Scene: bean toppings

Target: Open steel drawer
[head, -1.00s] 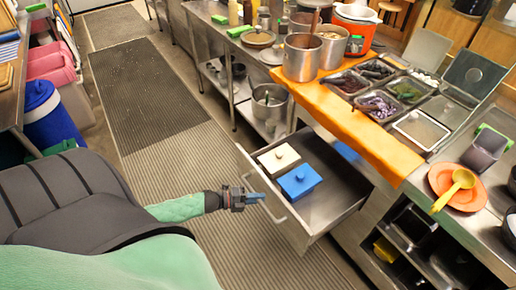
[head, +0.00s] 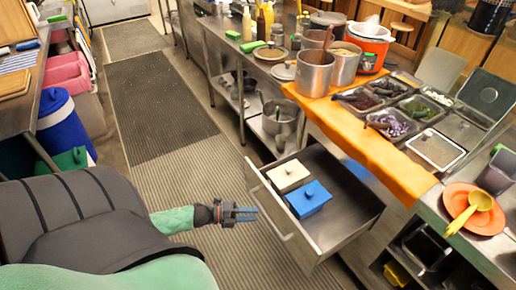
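The steel drawer (head: 345,212) is pulled out from under the steel counter on the right. Its bar handle (head: 268,214) runs along the front face. Inside lie a white lidded box (head: 288,178) and a blue lidded box (head: 309,200), side by side near the front. My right gripper is out of view.
The counter above, with an orange cloth (head: 368,155), holds pots, topping trays and an orange plate (head: 472,208) with a yellow ladle. Ribbed floor mats (head: 190,185) leave a clear aisle left of the drawer. A blue barrel (head: 65,122) stands at the left.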

